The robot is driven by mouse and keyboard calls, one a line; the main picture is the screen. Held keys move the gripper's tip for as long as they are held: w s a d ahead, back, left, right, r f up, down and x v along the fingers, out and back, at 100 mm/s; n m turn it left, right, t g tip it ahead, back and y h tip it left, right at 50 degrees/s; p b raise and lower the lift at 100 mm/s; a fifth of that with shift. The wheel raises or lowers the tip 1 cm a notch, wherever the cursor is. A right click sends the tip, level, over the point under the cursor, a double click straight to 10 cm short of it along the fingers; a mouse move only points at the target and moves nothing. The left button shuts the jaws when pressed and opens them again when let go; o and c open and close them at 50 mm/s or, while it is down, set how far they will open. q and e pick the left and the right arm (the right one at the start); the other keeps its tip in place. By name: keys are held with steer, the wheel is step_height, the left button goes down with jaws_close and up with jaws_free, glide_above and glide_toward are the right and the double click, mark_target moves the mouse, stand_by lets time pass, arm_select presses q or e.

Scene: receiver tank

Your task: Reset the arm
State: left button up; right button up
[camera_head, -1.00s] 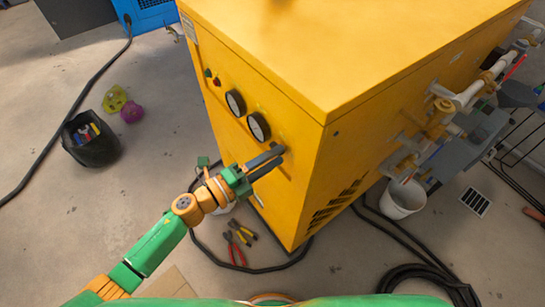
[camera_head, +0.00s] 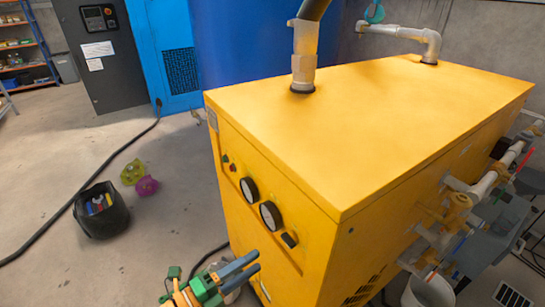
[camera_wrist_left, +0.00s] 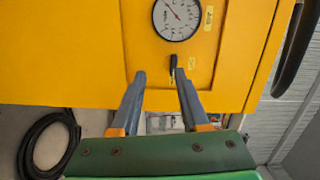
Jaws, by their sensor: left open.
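My left gripper (camera_head: 250,264) is at the bottom of the head view, its two grey fingers pointing toward the front panel of the yellow machine (camera_head: 400,120). In the left wrist view the gripper (camera_wrist_left: 160,74) is open, with nothing held between its fingers. A black switch or handle (camera_head: 289,240) sits below the gauges on the panel, up and right of the fingertips. It also shows in the wrist view (camera_wrist_left: 173,63), close to the right fingertip, and the fingers look apart from it. Two round gauges (camera_head: 270,214) are above it. My right gripper is not in view.
A black bucket (camera_head: 102,222) with tools, a yellow-green item (camera_head: 133,172) and a purple item (camera_head: 147,186) are on the floor at left. White pipes and valves (camera_head: 458,200) stick out at the machine's right. A white bucket (camera_head: 428,292) stands below them.

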arm_select(q)
steer(key=s+a+f+n+g+y+p, duration=0.1)
steer(key=s+a+f+n+y+p, duration=0.15)
steer(key=a+f+n+y, duration=0.5)
steer(key=s+a+f+n+g+y+p, duration=0.1)
steer(key=s+a+f+n+y, duration=0.2)
steer(key=a+f+n, duration=0.7)
steer(key=s+d+f+n+g, duration=0.2)
steer(key=s+f+g, duration=0.1)
steer(key=s, duration=0.5)
steer(key=s+d+f+n+g+y+p, duration=0.1)
steer(key=s+d+f+n+g, duration=0.1)
steer(key=s+f, duration=0.4)
steer(key=s+d+f+n+g+y, duration=0.1)
steer(key=s+f, duration=0.4)
steer(key=s, duration=0.7)
steer(key=n+g, duration=0.1)
steer(key=g, duration=0.1)
steer(key=shift+d+f+g, duration=0.2)
steer(key=shift+d+g, duration=0.2)
steer(key=shift+w+n+y, duration=0.1)
steer(key=shift+n+y, duration=0.15)
